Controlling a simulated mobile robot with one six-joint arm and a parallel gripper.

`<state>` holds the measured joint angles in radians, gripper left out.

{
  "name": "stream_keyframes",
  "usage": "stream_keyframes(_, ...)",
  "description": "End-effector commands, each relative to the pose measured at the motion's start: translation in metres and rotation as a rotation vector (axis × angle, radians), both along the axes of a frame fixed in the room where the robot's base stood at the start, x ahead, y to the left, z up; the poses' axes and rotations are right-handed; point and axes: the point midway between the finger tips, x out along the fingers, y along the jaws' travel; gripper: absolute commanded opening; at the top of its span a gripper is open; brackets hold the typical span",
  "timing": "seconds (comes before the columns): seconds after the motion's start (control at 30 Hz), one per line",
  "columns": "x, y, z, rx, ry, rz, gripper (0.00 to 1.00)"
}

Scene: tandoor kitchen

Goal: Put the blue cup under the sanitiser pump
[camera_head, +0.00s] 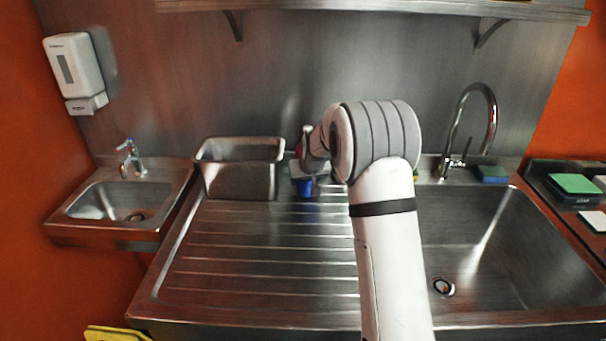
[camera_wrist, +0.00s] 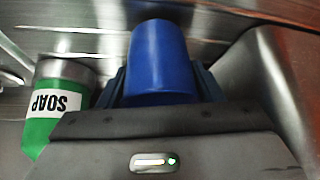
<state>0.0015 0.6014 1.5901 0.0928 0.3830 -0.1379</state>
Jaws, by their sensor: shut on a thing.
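The blue cup (camera_head: 305,189) is at the back of the ribbed steel drainboard, partly hidden by my gripper (camera_head: 304,172). In the wrist view the blue cup (camera_wrist: 160,60) fills the space between the two dark fingers of my gripper (camera_wrist: 160,88), which is shut on it. I cannot tell whether the cup touches the drainboard. A slim pale and reddish upright object (camera_head: 304,141) shows just behind my gripper; I cannot tell whether it is the sanitiser pump. A white dispenser (camera_head: 75,68) hangs on the wall at the upper left.
A green bottle labelled SOAP (camera_wrist: 57,103) is close left of the cup in the wrist view. A steel bin (camera_head: 240,170) stands left of my gripper. The drainboard (camera_head: 250,255) is clear in front. A large sink (camera_head: 490,240) is right, a small basin (camera_head: 115,203) left.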

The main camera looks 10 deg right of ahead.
Motion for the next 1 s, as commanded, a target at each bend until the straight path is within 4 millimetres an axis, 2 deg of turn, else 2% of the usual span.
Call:
stream_keyframes(0.47,0.001,0.001,-0.011,0.0,-0.002,-0.002,0.37)
stream_keyframes(0.5,0.001,0.001,-0.009,0.0,-0.002,-0.002,0.63)
stream_keyframes(0.73,0.0,0.001,-0.008,0.0,-0.001,-0.002,0.81)
stream_keyframes(1.0,0.0,0.001,-0.007,0.0,-0.001,-0.002,0.81)
